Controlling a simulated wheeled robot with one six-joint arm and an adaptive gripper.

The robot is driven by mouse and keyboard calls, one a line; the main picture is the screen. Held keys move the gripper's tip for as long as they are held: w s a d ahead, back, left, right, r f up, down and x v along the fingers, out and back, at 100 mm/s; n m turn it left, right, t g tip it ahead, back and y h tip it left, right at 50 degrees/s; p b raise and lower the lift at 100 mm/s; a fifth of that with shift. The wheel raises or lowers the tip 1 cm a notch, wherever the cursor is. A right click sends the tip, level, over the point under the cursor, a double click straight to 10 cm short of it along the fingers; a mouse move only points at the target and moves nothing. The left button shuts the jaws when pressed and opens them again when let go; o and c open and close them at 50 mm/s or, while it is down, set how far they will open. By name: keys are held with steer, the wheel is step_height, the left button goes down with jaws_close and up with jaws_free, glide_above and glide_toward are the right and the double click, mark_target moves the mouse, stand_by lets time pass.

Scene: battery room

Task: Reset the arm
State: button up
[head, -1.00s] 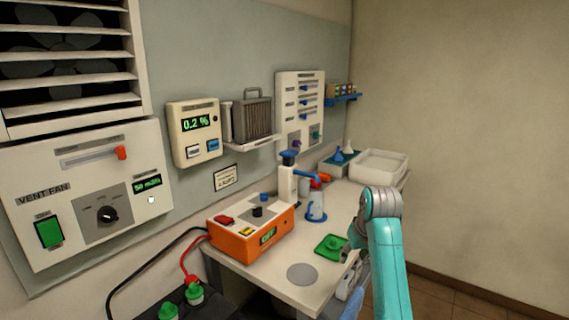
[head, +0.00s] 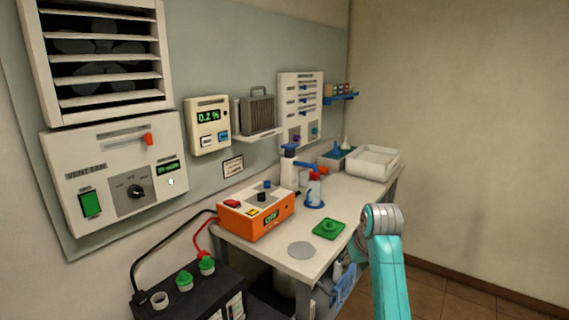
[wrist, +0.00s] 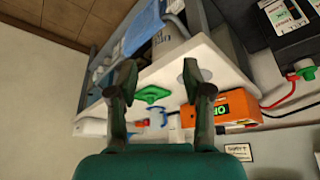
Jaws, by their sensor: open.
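My arm, teal with a grey joint, rises at the lower right of the head view in front of the white bench (head: 285,266). My gripper (wrist: 163,78) shows in the wrist view with its two dark fingers spread apart and nothing between them. The bench, with its green piece (wrist: 152,94) and orange charger box (wrist: 236,107), appears beyond the fingers, apart from them. In the head view the gripper's fingers are not clearly visible.
The orange charger (head: 256,212), green piece (head: 330,229), bottle (head: 314,188) and white tray (head: 372,162) stand on the bench. A black battery (head: 195,297) with green caps sits at lower left. The vent fan panel (head: 115,176) is on the wall. Floor at right is clear.

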steer(key=s+f+m+t, duration=0.1)
steer(key=s+f+t, duration=0.1)
steer(key=s+f, duration=1)
steer(key=s+f+t, duration=0.2)
steer(key=s+f, duration=0.6)
steer(key=f, duration=0.7)
steer(key=s+r+t, duration=0.1)
steer(key=s+t, duration=0.2)
steer(key=s, duration=2.3)
steer(key=s+r+t, duration=0.3)
steer(key=s+r, duration=1.2)
steer(key=shift+s+a+r+m+h, duration=0.2)
steer(key=shift+a+m+h, duration=0.1)
steer(key=shift+a+m, duration=0.1)
